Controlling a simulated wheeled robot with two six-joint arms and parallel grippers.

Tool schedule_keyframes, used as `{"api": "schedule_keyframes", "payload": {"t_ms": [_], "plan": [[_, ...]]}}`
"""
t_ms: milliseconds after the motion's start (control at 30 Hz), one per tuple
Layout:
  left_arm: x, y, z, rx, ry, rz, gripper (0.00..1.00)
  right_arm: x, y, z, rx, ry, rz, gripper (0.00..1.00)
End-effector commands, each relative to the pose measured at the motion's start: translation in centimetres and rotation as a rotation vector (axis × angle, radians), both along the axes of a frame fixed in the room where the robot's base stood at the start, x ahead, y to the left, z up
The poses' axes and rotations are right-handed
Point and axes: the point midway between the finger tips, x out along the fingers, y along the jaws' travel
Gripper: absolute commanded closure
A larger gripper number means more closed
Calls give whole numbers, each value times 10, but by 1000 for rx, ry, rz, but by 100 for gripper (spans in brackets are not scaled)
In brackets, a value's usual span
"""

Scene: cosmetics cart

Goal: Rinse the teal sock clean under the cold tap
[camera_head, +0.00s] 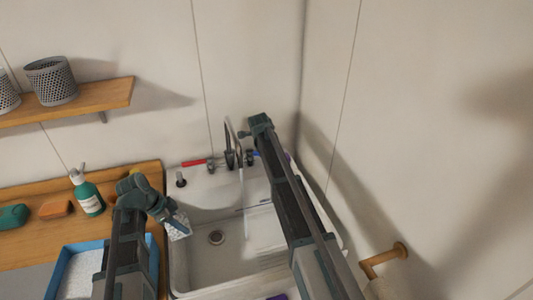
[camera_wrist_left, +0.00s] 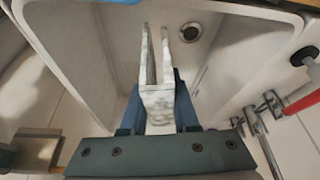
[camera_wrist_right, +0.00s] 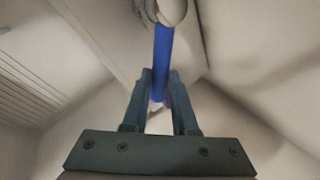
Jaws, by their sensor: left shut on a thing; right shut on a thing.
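My left gripper (camera_head: 168,212) is shut on a pale, speckled, folded cloth (camera_head: 181,226), held over the left part of the white sink (camera_head: 205,270). In the left wrist view the cloth (camera_wrist_left: 157,98) hangs in two strips between the fingers. No clear teal shows on it, so I cannot tell if it is the sock. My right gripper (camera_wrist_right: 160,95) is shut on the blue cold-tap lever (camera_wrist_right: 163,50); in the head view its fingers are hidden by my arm. The tap spout (camera_head: 237,140) arches over the sink, and a thin pale stream (camera_head: 245,215) seems to fall below it.
A red lever (camera_head: 193,163) is left of the spout. The drain (camera_head: 216,238) is uncovered. A green pump bottle (camera_head: 88,193), an orange block (camera_head: 56,209) and a teal object (camera_head: 13,216) stand on the wooden counter. A blue tray (camera_head: 152,262) holds something white. A wall closes off the right.

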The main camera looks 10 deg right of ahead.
Motion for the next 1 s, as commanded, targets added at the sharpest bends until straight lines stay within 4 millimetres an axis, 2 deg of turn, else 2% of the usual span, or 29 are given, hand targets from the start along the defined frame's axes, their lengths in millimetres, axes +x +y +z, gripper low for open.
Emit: {"api": "schedule_keyframes", "payload": {"t_ms": [167,200,367,767,1000], "plan": [[0,0,0,0,0,0,100,0,0,0,0,0,1,100],[0,0,0,0,0,0,100,0,0,0,0,0,1,70],[0,0,0,0,0,0,100,0,0,0,0,0,1,43],[0,0,0,0,0,0,100,2,-2,0,1,1,29,43],[0,0,0,0,0,0,100,15,-9,0,1,1,207,43]]}}
